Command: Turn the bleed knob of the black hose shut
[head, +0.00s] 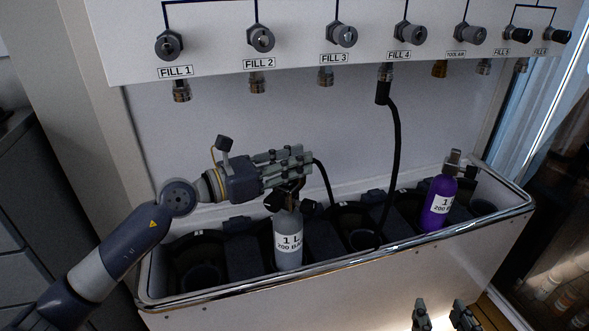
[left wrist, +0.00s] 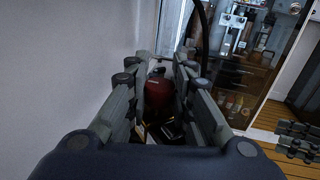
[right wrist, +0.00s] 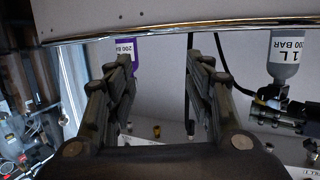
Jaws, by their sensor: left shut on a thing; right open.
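The black hose (head: 394,130) hangs from the FILL 4 outlet into the trough. A black hose length (head: 323,180) also curves down from my left fingertips; it shows beside them in the right wrist view too (right wrist: 233,92). My left gripper (head: 304,163) lies level just above the valve of a grey bottle (head: 288,240) and is shut on the end of the black hose. The held part is mostly hidden by the fingers, and I cannot make out the bleed knob. My right gripper (head: 444,314) is open and empty in front of the trough.
The grey bottle and a purple bottle (head: 440,198) stand in the trough (head: 355,268), which has a chrome rim. The fill panel (head: 215,62) with several knobs and outlets overhangs behind. In the left wrist view, a dark red object (left wrist: 158,92) shows beyond the fingers.

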